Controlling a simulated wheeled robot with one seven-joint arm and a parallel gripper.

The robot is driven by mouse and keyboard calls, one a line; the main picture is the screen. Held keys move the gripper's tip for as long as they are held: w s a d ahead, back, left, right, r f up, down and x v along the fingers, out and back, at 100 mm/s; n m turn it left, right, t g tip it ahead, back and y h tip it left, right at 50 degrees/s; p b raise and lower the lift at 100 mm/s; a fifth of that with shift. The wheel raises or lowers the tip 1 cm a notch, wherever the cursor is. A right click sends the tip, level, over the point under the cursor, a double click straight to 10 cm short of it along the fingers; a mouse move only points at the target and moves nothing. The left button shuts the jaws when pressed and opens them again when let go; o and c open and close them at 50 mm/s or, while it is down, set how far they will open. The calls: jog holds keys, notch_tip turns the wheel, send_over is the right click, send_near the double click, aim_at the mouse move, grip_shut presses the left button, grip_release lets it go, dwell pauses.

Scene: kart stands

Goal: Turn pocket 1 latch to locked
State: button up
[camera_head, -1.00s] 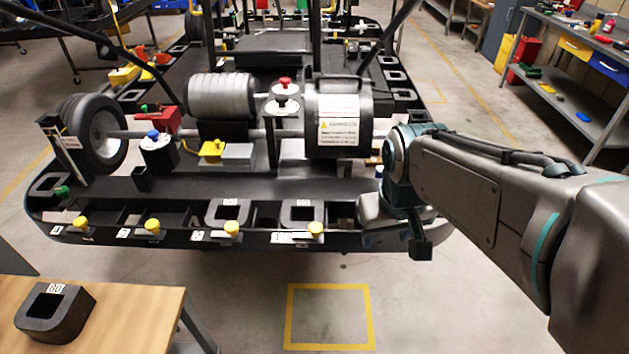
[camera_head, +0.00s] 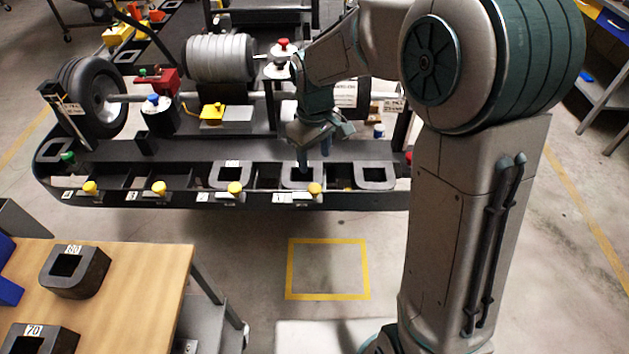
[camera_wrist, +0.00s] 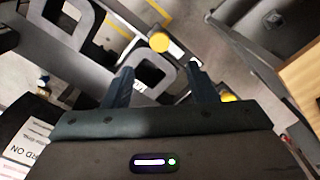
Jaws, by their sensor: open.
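A row of yellow latch knobs lines the front edge of the black kart stand (camera_head: 240,200). They include a right knob (camera_head: 314,189), one left of it (camera_head: 235,188), and two further left (camera_head: 159,188) (camera_head: 90,188). The number labels are too small to read surely, so I cannot tell which is pocket 1. My gripper (camera_head: 303,163) points down over the block in the pocket behind the right knob. In the wrist view its fingers (camera_wrist: 160,80) are apart and empty. One yellow knob (camera_wrist: 227,97) shows beside the right finger, partly hidden; another (camera_wrist: 160,42) lies beyond the fingertips.
Dark blocks sit in pockets of the stand, one at the right end (camera_head: 374,177) and one left of my gripper (camera_head: 232,176). A wheel (camera_head: 95,98) and posts rise behind. A wooden table (camera_head: 130,270) with dark blocks stands front left. Floor in front is clear.

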aim_at(314, 187)
notch_tip(314, 187, down, 10)
jog(key=shift+f+p, duration=0.15)
jog(key=shift+p, duration=0.3)
jog(key=c, duration=1)
